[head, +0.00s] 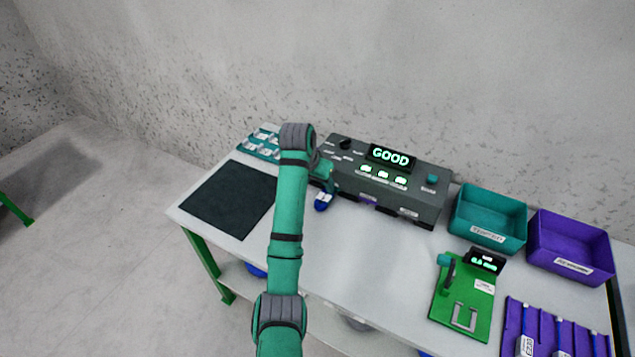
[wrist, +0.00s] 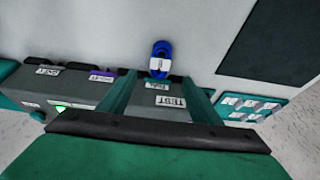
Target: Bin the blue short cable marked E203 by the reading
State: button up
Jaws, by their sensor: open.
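A coiled blue cable (head: 322,201) with a white tag lies on the table at the front left of the dark grey tester (head: 345,185). In the wrist view the cable (wrist: 160,50) lies just past the fingertips; its tag is too small to read. I cannot tell whether it touches the tester. The tester's display (head: 390,156) reads GOOD and several of its lights glow. My gripper (wrist: 166,84) is open and empty, above the tester's left end, with its fingers spread either side of a TEST label. A teal bin (head: 487,216) and a purple bin (head: 570,245) stand right of the tester.
A green board (head: 445,306) with a small display and clamp lies in front of the bins. A purple rack (head: 513,318) holding blue cables is at the front right. A dark mat (head: 228,199) and a teal labelled tray (head: 262,148) are at the left. The middle front is clear.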

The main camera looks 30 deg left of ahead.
aim_at(324, 198)
jog(key=x, duration=0.9)
jog(key=shift+s+a+f, duration=0.1)
jog(key=shift+s+a, duration=0.05)
jog(key=shift+s, duration=0.05)
jog(key=shift+x, duration=0.8)
jog(key=shift+w, duration=0.1)
jog(key=shift+w, duration=0.1)
jog(key=c, duration=1.1)
jog(key=shift+c, duration=0.2)
